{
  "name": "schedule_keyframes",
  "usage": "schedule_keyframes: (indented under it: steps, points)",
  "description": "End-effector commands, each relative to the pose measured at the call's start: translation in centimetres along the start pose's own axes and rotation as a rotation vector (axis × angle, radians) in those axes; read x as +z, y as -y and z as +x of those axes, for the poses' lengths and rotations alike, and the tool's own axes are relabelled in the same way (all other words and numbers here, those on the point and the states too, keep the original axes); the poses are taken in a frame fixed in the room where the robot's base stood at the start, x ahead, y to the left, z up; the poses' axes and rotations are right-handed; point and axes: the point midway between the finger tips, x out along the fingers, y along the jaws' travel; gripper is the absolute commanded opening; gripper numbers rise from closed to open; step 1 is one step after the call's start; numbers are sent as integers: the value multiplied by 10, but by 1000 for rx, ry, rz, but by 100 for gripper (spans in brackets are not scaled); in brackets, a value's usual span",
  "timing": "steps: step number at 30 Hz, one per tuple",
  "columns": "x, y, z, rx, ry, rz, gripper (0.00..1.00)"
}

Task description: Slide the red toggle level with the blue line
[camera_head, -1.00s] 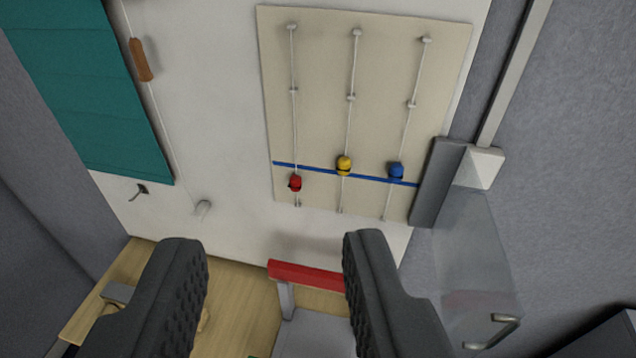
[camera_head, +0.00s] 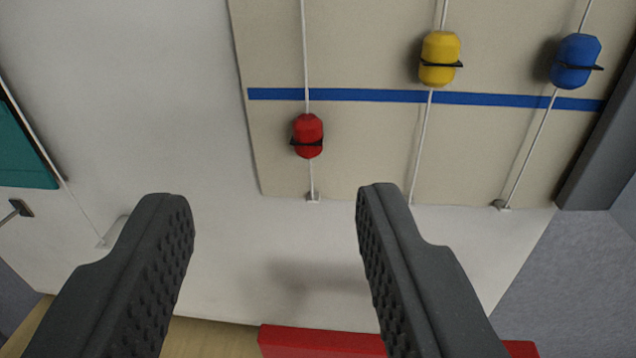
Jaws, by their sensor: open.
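The red toggle (camera_head: 308,136) sits on a thin white cord at the left of a beige board, with a dark band around it. It is a little below the blue line (camera_head: 390,97), which runs across the board, and apart from it. My gripper (camera_head: 275,195) is open and empty. Its two dark ridged fingers reach up from the bottom of the view, to the left and right below the red toggle, and do not appear to touch anything.
A yellow toggle (camera_head: 440,58) and a blue toggle (camera_head: 576,62) sit on their own cords, above the blue line. The beige board (camera_head: 370,150) hangs on a white wall. A red bar (camera_head: 320,341) lies below, and a grey post (camera_head: 602,130) stands at right. A teal cloth (camera_head: 22,150) hangs at left.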

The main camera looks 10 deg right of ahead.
Motion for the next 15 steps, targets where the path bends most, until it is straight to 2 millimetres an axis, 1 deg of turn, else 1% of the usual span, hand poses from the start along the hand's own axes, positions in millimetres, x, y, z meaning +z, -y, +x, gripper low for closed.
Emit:
schedule_keyframes:
  steps: [1, 3, 6, 11, 15]
  points:
    - [21, -2, 8, 10, -7, -11, 43]
    - [38, -6, 14, 21, -27, -18, 43]
    - [55, -10, 19, 31, -49, -29, 43]
    - [62, -12, 24, 37, -69, -36, 43]
    - [61, -12, 35, 37, -71, -36, 43]
